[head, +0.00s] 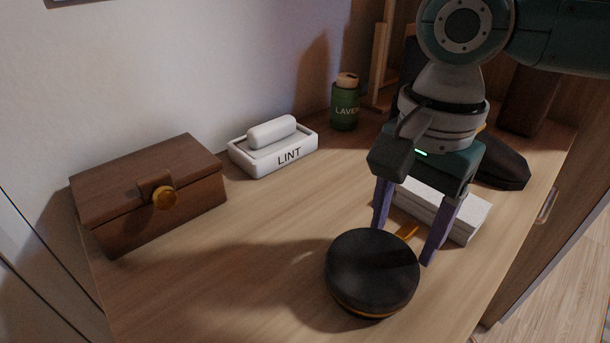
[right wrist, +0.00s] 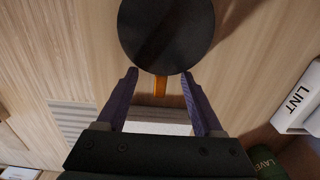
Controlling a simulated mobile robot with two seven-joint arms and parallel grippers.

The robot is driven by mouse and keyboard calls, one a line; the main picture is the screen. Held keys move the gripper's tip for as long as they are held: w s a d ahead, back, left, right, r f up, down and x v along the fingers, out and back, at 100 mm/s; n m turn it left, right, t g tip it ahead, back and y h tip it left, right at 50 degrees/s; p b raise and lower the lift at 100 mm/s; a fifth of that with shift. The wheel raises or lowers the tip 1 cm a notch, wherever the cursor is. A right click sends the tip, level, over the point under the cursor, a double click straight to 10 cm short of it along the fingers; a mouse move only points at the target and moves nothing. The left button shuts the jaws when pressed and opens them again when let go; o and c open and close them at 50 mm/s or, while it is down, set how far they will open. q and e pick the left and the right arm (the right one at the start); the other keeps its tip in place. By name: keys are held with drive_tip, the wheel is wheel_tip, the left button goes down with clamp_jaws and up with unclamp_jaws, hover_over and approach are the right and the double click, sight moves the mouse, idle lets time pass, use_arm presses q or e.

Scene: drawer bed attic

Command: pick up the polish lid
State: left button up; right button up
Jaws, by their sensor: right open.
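The polish lid (head: 372,270) is a round black disc with an orange edge and a small orange tab. It is at the front of the wooden tabletop in the head view, and at the top centre of the right wrist view (right wrist: 166,35). Whether a tin sits under it cannot be told. My right gripper (head: 404,243) is open and points down, just behind and right of the lid. In the right wrist view its purple fingers (right wrist: 159,74) stand apart, with the orange tab between their tips and the disc just beyond. My left gripper is not in view.
A white block (head: 465,215) lies behind the right gripper, and a dark object (head: 501,163) sits farther right. A brown chest (head: 150,195), a white LINT tray (head: 255,160) and a green jar (head: 345,105) line the wall. The tabletop (head: 245,245) left of the lid is clear.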

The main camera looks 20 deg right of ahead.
clamp_jaws()
idle(0.6)
